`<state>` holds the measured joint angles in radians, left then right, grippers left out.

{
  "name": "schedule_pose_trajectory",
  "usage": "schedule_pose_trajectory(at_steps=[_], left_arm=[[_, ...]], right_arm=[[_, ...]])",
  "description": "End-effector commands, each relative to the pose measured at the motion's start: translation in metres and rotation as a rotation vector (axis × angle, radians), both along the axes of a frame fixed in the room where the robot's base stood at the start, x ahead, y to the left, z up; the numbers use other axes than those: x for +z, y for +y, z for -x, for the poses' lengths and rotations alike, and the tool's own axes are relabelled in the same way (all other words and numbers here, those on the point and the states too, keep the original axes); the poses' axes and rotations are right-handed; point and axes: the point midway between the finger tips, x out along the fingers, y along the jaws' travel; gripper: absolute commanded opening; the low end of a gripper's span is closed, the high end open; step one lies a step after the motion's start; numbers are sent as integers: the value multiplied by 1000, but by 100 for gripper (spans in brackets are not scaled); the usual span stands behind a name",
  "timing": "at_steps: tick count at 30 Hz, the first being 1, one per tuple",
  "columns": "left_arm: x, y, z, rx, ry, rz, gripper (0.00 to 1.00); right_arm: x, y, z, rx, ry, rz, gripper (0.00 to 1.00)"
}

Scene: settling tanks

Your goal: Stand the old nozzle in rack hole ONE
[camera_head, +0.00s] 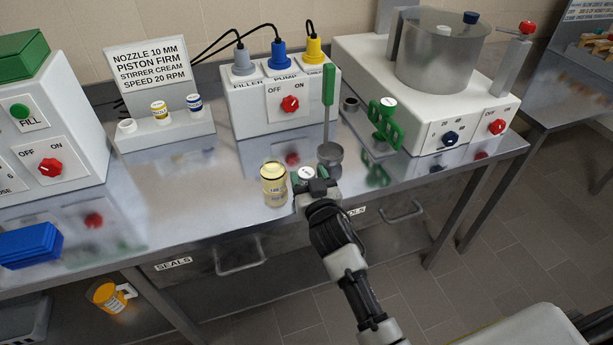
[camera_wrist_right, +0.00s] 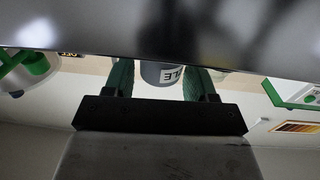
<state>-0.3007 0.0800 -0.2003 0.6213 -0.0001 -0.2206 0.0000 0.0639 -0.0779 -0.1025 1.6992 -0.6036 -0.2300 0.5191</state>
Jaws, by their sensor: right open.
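A small piece with a round white labelled top (camera_head: 306,173) stands at the front edge of the steel bench, directly in front of my right gripper (camera_head: 318,188). In the right wrist view a grey cylinder with a partly hidden label ending in "LE" (camera_wrist_right: 172,74) lies between the green fingers of my right gripper (camera_wrist_right: 165,75). The fingers are open on either side of it. I cannot tell if they touch it or if this is the old nozzle. A white rack (camera_head: 170,138) at the back left carries white, yellow and blue pieces. My left gripper is not in view.
A yellow-filled beaker (camera_head: 274,184) stands just left of my right gripper. A grey cup with a tall green handle (camera_head: 329,100) is close behind it. A green stand (camera_head: 386,125) and a white machine (camera_head: 430,85) are to the right. The bench before the rack is clear.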

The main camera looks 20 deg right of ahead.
Motion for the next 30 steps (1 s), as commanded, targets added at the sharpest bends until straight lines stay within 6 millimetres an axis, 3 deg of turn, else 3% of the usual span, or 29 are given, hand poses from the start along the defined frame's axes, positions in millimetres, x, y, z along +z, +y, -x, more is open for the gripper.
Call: schedule_pose_trajectory(at_steps=[4,11,20,30], left_arm=[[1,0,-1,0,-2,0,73],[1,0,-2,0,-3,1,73],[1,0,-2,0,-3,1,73],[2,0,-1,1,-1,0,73]], right_arm=[[0,0,-15,0,0,-1,56],[-1,0,-16,1,1,-1,56],[0,0,-16,1,0,-1,16],[7,0,-16,1,-3,0,15]])
